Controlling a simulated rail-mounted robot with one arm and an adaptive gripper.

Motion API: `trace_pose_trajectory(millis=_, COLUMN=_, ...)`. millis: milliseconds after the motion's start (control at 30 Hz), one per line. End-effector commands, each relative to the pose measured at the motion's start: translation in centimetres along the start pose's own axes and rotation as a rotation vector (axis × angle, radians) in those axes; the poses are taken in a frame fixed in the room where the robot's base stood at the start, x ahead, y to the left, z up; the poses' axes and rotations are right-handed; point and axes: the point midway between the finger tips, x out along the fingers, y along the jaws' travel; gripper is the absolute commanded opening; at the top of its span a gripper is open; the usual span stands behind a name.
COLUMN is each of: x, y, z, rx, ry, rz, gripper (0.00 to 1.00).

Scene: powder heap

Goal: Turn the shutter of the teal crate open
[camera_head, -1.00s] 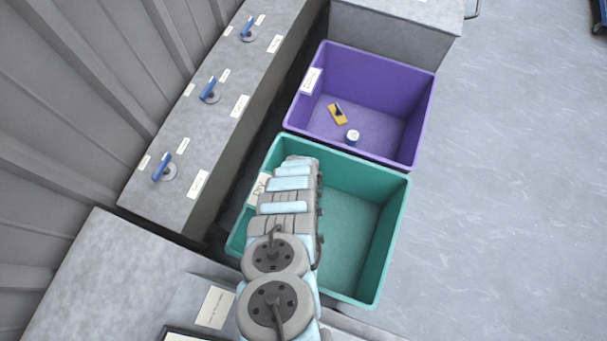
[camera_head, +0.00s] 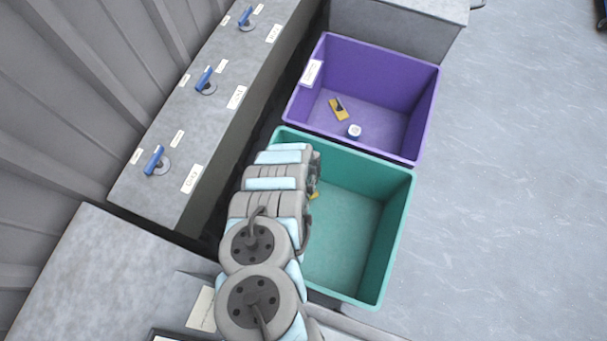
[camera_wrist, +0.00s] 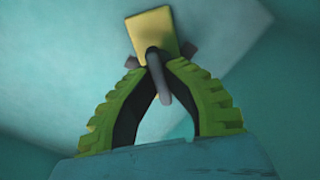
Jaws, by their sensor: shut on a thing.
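The teal crate (camera_head: 392,235) stands at lower middle in the head view, its left part covered by my arm. My gripper (camera_wrist: 157,62) is shut on the dark loop of a yellow block (camera_wrist: 151,32). A bit of yellow also shows beside my arm in the head view (camera_head: 314,195), over the teal crate. Teal surfaces fill the background of the wrist view. Three blue levers on round bases stand along the grey bench at left: a near one (camera_head: 154,160), a middle one (camera_head: 204,79) and a far one (camera_head: 246,16). I cannot tell which serves the teal crate.
A purple crate (camera_head: 428,115) behind the teal one holds a yellow block with a dark part (camera_head: 338,108) and a small white-and-blue round thing (camera_head: 354,131). White labels lie by the levers, too small to read. Open grey floor (camera_head: 520,200) lies to the right.

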Motion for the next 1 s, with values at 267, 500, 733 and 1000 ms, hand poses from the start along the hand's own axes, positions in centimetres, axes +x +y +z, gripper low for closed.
trace_pose_trajectory(millis=267, x=0.05, y=-0.01, z=-0.01, rx=0.028, ry=0.000, rz=-0.001, gripper=0.00)
trace_pose_trajectory(millis=500, x=0.04, y=0.00, z=0.00, rx=0.028, ry=0.000, rz=0.000, gripper=0.00)
trace_pose_trajectory(millis=733, x=0.02, y=0.01, z=0.01, rx=0.027, ry=0.000, rz=0.000, gripper=0.39)
trace_pose_trajectory(millis=1000, x=-0.08, y=-0.01, z=0.00, rx=0.027, ry=0.000, rz=0.000, gripper=0.39)
